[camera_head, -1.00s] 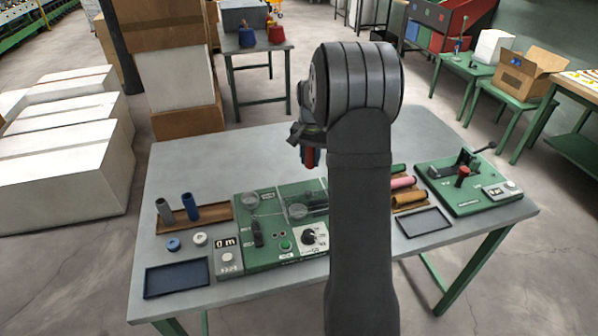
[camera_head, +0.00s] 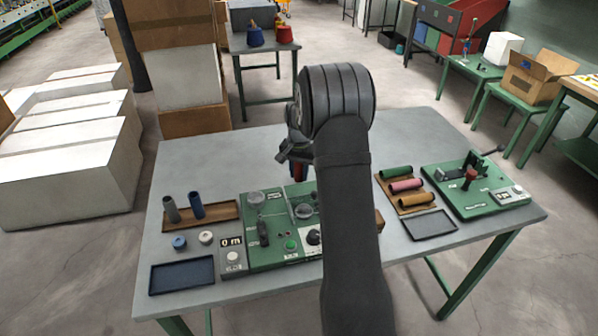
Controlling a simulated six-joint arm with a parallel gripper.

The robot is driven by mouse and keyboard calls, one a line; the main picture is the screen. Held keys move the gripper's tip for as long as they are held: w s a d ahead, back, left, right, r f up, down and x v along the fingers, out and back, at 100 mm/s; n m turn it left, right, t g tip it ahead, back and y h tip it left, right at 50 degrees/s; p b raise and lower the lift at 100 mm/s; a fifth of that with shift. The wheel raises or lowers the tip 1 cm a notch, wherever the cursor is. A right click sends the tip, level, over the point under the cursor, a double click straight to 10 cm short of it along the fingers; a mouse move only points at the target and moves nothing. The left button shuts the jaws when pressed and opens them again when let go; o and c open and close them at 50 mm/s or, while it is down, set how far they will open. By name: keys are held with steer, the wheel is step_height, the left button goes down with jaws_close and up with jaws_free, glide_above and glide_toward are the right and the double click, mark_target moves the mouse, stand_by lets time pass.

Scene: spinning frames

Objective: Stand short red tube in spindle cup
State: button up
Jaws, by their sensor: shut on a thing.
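My gripper (camera_head: 292,150) is shut on the red tube (camera_head: 299,172), which hangs below it, roughly upright, over the back of the green machine (camera_head: 272,243). My own arm hides part of the tube and of the gripper. The machine's top has two round grey fittings, one at the back left (camera_head: 256,198) and one nearer the arm (camera_head: 304,210). I cannot tell which is the spindle cup. The tube's lower end seems above the machine, but I cannot tell its exact height or whether it touches anything.
A brown tray (camera_head: 228,214) with grey and blue upright tubes stands left. A blue tray (camera_head: 182,276) lies in front.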

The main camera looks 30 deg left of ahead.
steer(key=shift+f, duration=0.15)
steer(key=o, duration=1)
steer(key=shift+c, duration=0.2)
steer(key=shift+o, duration=0.4)
step_height(320, 180, up, 12)
steer(key=shift+r, duration=0.2)
